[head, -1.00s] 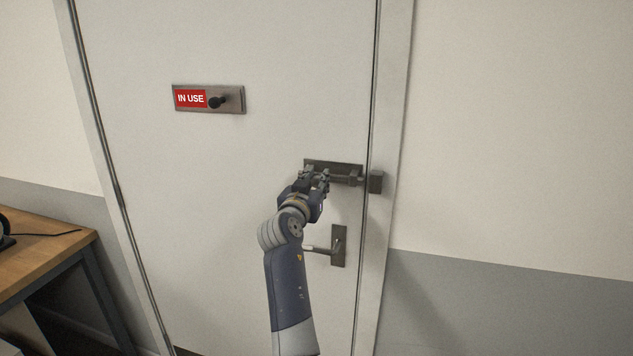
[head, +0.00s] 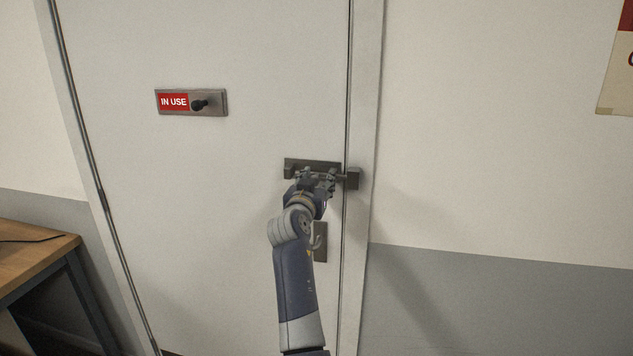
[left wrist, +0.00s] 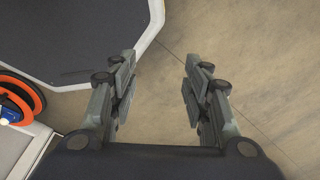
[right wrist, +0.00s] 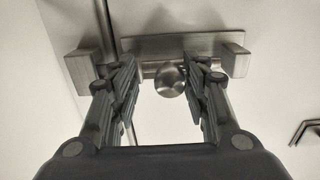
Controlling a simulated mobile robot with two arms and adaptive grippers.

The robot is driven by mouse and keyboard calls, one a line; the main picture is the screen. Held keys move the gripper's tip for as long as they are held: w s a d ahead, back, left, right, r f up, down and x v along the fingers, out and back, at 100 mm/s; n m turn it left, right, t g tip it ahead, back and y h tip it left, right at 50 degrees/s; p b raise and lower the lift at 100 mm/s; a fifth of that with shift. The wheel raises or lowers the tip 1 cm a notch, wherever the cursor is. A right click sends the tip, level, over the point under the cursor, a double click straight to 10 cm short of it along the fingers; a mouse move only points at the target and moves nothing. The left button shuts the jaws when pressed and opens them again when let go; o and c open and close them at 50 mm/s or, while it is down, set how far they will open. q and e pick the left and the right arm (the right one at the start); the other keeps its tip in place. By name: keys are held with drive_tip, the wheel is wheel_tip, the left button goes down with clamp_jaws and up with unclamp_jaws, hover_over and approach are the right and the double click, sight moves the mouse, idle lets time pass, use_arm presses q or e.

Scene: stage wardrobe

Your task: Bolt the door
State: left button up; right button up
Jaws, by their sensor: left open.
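The door (head: 200,230) is pale and closed against its frame. A dark metal bolt plate (head: 295,166) sits near its right edge, with the keeper (head: 353,178) on the frame beside it. In the head view the bar (head: 341,178) shows between my right gripper and the keeper, across the door gap. My right gripper (head: 322,177) is at the bolt. In the right wrist view the round bolt knob (right wrist: 170,81) is between its spread fingers, closer to the right finger. The left finger partly hides the bar's keeper end. My left gripper (left wrist: 158,78) is open and empty above the floor.
An "IN USE" sign plate (head: 175,102) with a dark knob is on the door, upper left. The door handle plate (head: 320,243) is below the bolt, partly behind my right arm. A wooden table (head: 35,262) stands at the left.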

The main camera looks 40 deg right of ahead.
sight(317, 177)
drive_tip(key=shift+w+a, duration=0.1)
drive_tip(key=shift+w+a+r, duration=0.1)
drive_tip(key=shift+r, duration=0.1)
drive_tip(key=r, duration=0.9)
drive_tip(key=shift+s+d+r, duration=0.2)
drive_tip(key=shift+r, duration=0.1)
use_arm(q)
drive_tip(key=shift+s+a+f, duration=0.1)
drive_tip(key=shift+s+a, duration=0.2)
drive_tip(key=shift+s, duration=0.4)
